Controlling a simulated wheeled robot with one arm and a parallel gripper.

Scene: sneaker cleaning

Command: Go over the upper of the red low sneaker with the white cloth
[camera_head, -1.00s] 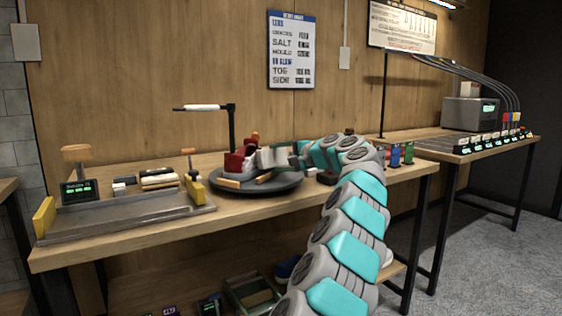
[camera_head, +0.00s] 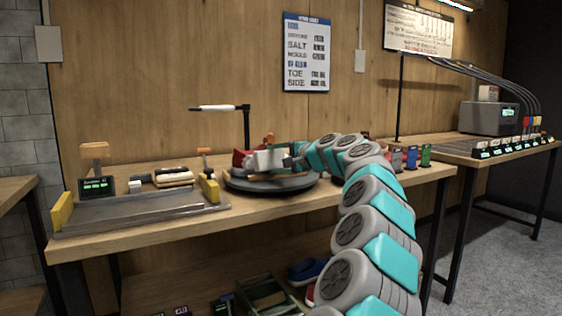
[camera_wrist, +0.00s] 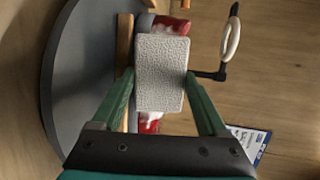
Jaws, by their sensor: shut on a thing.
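The red low sneaker (camera_head: 239,158) sits on the round dark turntable (camera_head: 240,186). My gripper (camera_head: 288,160) reaches in from the right and is shut on the white cloth (camera_head: 265,160), a pad-like block in front of the sneaker. In the wrist view the cloth (camera_wrist: 160,72) sits between the green fingers of my gripper (camera_wrist: 160,88) and hides the sneaker's middle. Red parts of the sneaker (camera_wrist: 150,122) show above and below the cloth. I cannot tell whether the cloth touches the upper.
A grey tray (camera_head: 140,212) with yellow ends lies on the left of the bench. A black post (camera_head: 247,130) with a white-tipped arm stands behind the turntable. Small coloured bottles (camera_head: 411,156) stand to the right. A shelf below holds a blue shoe (camera_head: 306,270).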

